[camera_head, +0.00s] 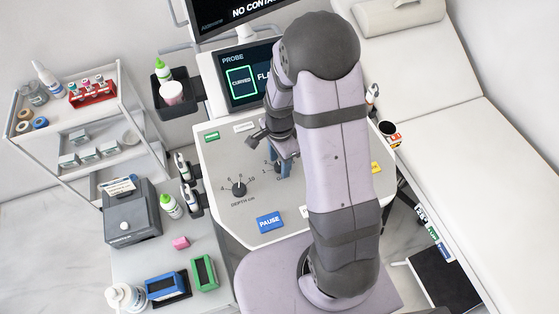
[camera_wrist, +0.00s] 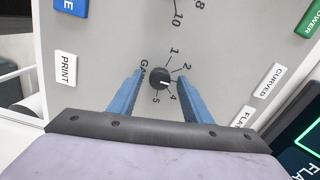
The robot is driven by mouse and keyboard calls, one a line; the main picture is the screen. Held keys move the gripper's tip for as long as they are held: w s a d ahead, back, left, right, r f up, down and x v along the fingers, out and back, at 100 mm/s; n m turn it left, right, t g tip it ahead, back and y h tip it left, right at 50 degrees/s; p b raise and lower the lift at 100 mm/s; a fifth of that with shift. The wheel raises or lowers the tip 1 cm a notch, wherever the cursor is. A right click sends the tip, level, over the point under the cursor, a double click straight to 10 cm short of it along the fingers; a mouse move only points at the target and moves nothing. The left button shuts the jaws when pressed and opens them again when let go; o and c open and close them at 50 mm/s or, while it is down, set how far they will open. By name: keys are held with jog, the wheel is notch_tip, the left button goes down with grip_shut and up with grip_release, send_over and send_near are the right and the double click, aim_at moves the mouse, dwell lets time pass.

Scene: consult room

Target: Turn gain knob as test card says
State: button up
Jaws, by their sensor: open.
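The gain knob (camera_wrist: 159,78) is a small black dial with a white pointer mark. It sits between the fingers of my gripper (camera_wrist: 160,76), which is open with a gap on each side of the knob. The pointer faces right and slightly down in the wrist view, between the printed 2 and 4; the label there is hidden by a finger. In the head view my gripper (camera_head: 284,161) is low over the console panel (camera_head: 222,160), and the gain knob (camera_head: 278,168) is partly covered. A small card (camera_head: 121,185) stands on a grey box; I cannot read it, nor tell if it is the test card.
The depth knob (camera_head: 239,188) is left of the gain knob on the panel. A blue PAUSE button (camera_head: 269,222) is in front. A screen (camera_head: 248,77) stands behind, and a couch (camera_head: 440,110) is right.

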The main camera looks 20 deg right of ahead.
aim_at(280, 166)
jog(key=shift+r+b, duration=0.9)
jog(key=shift+r, duration=2.75)
jog(key=n, duration=0.4)
jog(key=shift+n, duration=0.4)
jog(key=s+n, duration=0.2)
jog(key=s+f+n+g, duration=0.1)
jog(key=s+n, duration=0.1)
jog(key=n, duration=0.1)
jog(key=s+f+n, duration=0.1)
jog(key=s+n, duration=0.1)
jog(key=shift+s+a+f+n, duration=0.15)
jog(key=shift+s+a+n, duration=0.1)
jog(key=shift+s+n, duration=0.05)
jog(key=s+a+r+n+t, duration=0.1)
jog(key=s+a+r+n, duration=0.1)
jog(key=s, duration=0.5)
jog(key=shift+a+r+n, duration=0.25)
jog(key=shift+r+n, duration=0.55)
jog(key=shift+r, duration=0.55)
